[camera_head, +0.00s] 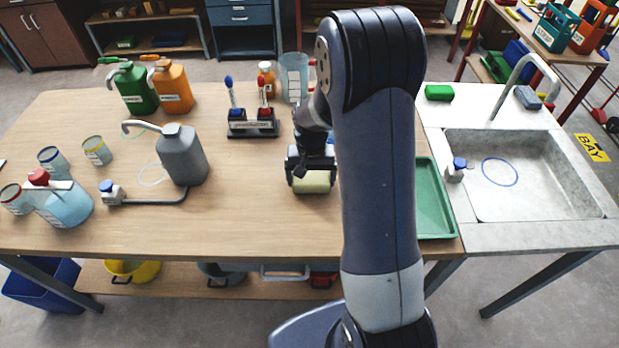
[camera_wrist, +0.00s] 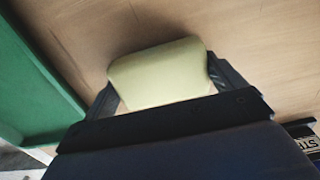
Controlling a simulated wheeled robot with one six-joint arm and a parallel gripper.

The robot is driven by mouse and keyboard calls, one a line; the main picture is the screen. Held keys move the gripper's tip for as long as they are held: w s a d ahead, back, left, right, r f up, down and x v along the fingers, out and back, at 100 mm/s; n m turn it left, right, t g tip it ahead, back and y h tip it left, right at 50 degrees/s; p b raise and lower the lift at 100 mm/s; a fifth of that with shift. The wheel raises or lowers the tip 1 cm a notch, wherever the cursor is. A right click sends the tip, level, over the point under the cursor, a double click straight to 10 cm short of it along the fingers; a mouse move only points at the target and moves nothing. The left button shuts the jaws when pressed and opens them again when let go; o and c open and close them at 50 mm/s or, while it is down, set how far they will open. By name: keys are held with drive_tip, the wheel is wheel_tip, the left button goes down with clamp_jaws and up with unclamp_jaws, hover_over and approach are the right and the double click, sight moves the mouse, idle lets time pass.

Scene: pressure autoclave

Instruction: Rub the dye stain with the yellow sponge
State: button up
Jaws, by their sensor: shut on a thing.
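The yellow sponge (camera_head: 312,182) is pale yellow and sits between the two fingers of my gripper (camera_head: 311,174), low over the middle of the wooden table or touching it; I cannot tell which. In the wrist view the sponge (camera_wrist: 160,73) fills the space between the fingertips of my gripper (camera_wrist: 163,80), which is shut on it.
A green tray (camera_head: 434,205) lies right of my arm, beside the sink (camera_head: 530,180). A grey canister (camera_head: 182,157) stands left. The table's front middle is clear.

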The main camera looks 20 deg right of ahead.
drive_tip(key=r, duration=0.1)
drive_tip(key=r+p, duration=0.1)
drive_tip(key=shift+a+r, duration=0.25)
drive_tip(key=shift+r, duration=0.05)
drive_tip(key=shift+w+r+p, duration=0.1)
drive_tip(key=shift+r+p, duration=1.35)
drive_tip(key=shift+r, duration=0.8)
